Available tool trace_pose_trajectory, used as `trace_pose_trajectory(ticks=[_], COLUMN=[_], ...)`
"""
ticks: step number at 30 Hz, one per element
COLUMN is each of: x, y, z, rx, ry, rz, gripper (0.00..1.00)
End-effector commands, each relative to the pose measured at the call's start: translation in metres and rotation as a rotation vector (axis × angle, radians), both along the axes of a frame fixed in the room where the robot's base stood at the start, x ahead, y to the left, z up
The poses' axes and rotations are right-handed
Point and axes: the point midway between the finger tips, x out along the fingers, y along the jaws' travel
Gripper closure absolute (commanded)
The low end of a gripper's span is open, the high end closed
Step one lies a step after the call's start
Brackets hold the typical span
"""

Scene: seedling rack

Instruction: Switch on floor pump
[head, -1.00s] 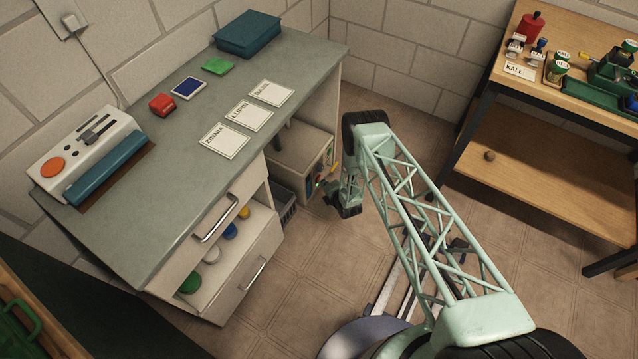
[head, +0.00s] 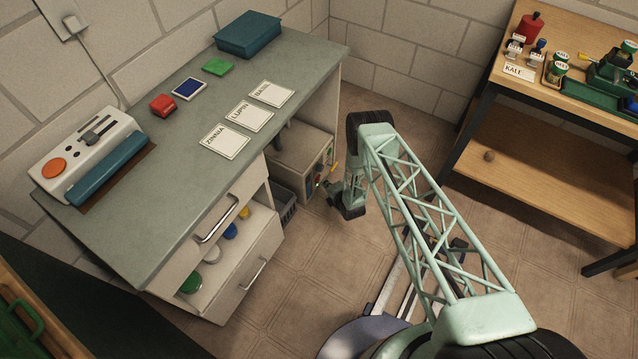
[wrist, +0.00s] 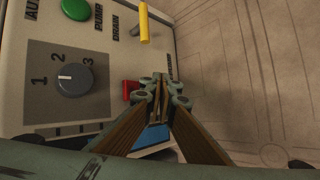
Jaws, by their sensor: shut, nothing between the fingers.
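The floor pump box (head: 300,170) stands on the floor under the bench, its control panel facing right. In the wrist view the panel (wrist: 20,75) shows a green button (wrist: 75,9) by the label PUMP, a yellow lever (wrist: 144,24) by DRAIN, and a grey dial (wrist: 73,79) marked 1, 2, 3. A red switch (wrist: 131,90) sits lower, with a blue part (wrist: 153,136) below it, partly hidden by my fingers. My gripper (wrist: 160,84) is shut and empty, its tips just right of the red switch. I cannot tell whether they touch it.
The grey bench (head: 185,150) stands over the box; its open drawer (head: 225,255) juts out below. A dark crate (head: 285,205) is beside the box. A wooden table (head: 560,185) stands at the right. The tiled floor between is clear apart from my rail.

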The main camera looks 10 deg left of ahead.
Motion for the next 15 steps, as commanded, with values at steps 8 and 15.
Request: trace_pose_trajectory(ticks=[8,15], x=[-0.005,-0.011], y=[-0.013,-0.025], z=[0.002,0.004], rx=[0.0,0.0], ry=[0.001,0.001], rz=[-0.002,-0.001], gripper=[1.0,1.0])
